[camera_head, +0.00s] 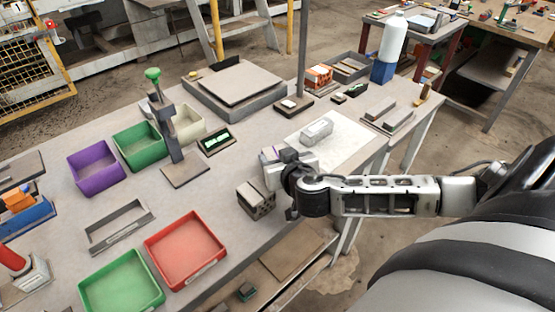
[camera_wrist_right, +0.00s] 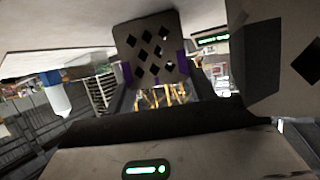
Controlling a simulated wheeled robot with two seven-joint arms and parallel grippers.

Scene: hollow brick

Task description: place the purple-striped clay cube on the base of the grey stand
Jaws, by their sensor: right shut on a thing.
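The purple-striped clay cube (camera_wrist_right: 148,27) shows in the right wrist view as a grey block with dark diamond holes and purple at its sides. My right gripper (camera_head: 276,165) is shut on it above the table's right part. In the head view the gripper mostly hides the cube; a little purple shows at its left. The grey stand (camera_head: 169,127) has an upright post, a green knob and a flat square base (camera_head: 185,174). The base is bare and lies left of the gripper. My left gripper is not in view.
A plain grey hollow brick (camera_head: 257,199) stands just below the right gripper. Purple (camera_head: 96,168) and green (camera_head: 139,144) bins stand left of the stand, and a red bin (camera_head: 186,249) is in front. A small display (camera_head: 216,140) lies behind the base. Table between base and brick is clear.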

